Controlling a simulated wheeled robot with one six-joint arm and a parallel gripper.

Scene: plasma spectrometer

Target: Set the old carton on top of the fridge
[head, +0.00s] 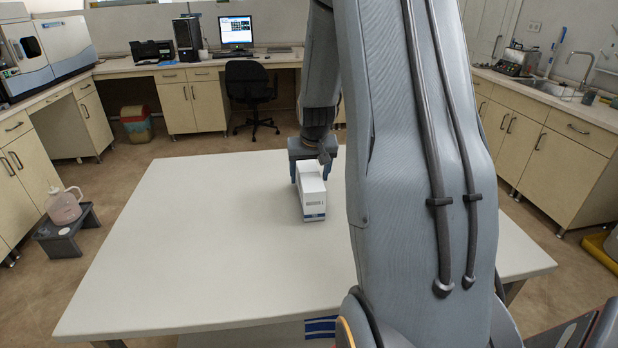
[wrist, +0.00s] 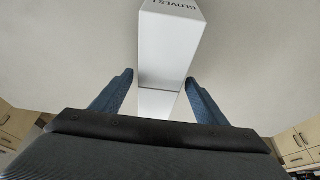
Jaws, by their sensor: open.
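A white carton (head: 313,198) with dark lettering and a blue band low on its near end stands on the white table. It also shows in the wrist view (wrist: 172,45), where the lettering reads "GLOVES". My gripper (head: 311,174) reaches down at the carton's far end. In the wrist view the open blue fingers (wrist: 160,80) lie one on each side of the carton's end, with a narrow gap on the left. I cannot tell whether the right finger touches it. I cannot make out a fridge in either view.
The white table (head: 190,230) is otherwise clear on top. A jug (head: 64,206) sits on a low grey stool at the left. An office chair (head: 248,88) and a computer desk stand behind. Cabinets with a sink (head: 550,88) line the right. My arm hides much of the right side.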

